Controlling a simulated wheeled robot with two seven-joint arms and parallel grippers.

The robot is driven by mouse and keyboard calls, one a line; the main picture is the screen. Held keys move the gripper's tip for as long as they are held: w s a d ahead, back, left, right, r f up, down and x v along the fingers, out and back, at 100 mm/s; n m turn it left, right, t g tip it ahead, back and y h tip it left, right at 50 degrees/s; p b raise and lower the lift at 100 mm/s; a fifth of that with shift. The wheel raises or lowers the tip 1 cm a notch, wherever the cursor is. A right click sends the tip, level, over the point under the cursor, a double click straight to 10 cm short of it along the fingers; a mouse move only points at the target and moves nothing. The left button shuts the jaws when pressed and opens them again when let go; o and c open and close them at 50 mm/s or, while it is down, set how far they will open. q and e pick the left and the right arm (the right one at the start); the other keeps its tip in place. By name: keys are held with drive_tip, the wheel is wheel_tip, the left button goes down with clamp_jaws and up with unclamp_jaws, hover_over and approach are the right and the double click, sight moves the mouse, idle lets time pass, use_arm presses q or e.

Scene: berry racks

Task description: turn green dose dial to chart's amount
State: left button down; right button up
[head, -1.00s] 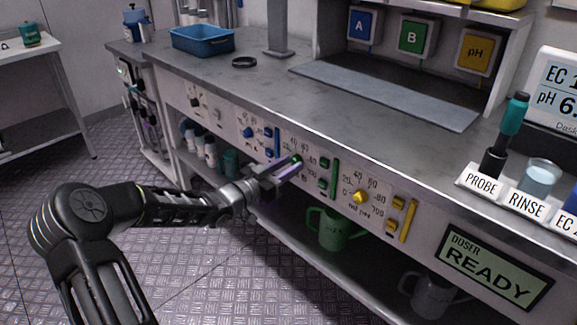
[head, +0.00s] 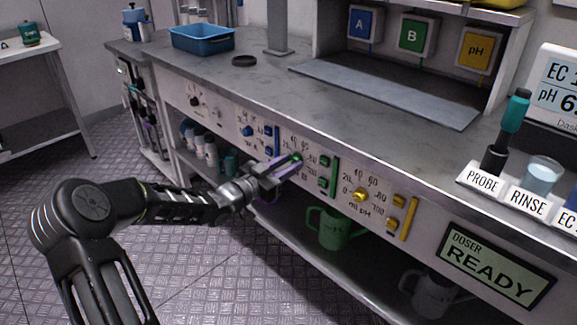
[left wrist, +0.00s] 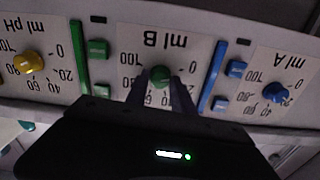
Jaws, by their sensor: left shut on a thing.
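The green dose dial (left wrist: 160,77) sits on the doser panel below the "ml B" label, which is upside down in the left wrist view. It also shows in the head view (head: 296,158), partly covered by the fingers. My left gripper (head: 289,164) reaches the panel from the left and is shut on the green dial, one finger on each side of it in the left wrist view (left wrist: 163,88). The dial's pointer setting is too small to read. No dose chart is readable in these frames. My right gripper is not in view.
A blue dial (left wrist: 275,92) and a yellow dial (head: 360,195) flank the green one. Green buttons (head: 323,182) and a green bar (head: 334,178) are just right of it. The doser screen (head: 494,265) reads READY. A green mug (head: 333,232) stands on the shelf below.

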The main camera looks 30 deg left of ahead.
use_arm(q)
drive_tip(key=shift+f+m+b, duration=0.15)
drive_tip(key=shift+m+b, duration=0.4)
drive_tip(key=shift+m, duration=0.15)
drive_tip(key=shift+m+b, duration=3)
drive_tip(key=shift+m, duration=0.2)
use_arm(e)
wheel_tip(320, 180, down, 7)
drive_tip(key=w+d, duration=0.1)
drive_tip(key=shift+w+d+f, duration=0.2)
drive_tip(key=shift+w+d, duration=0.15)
use_arm(q)
drive_tip(key=c, duration=1.1)
unclamp_jaws()
drive_tip(key=p+v, duration=0.1)
drive_tip(key=v, duration=0.7)
drive_tip(key=shift+p, duration=0.35)
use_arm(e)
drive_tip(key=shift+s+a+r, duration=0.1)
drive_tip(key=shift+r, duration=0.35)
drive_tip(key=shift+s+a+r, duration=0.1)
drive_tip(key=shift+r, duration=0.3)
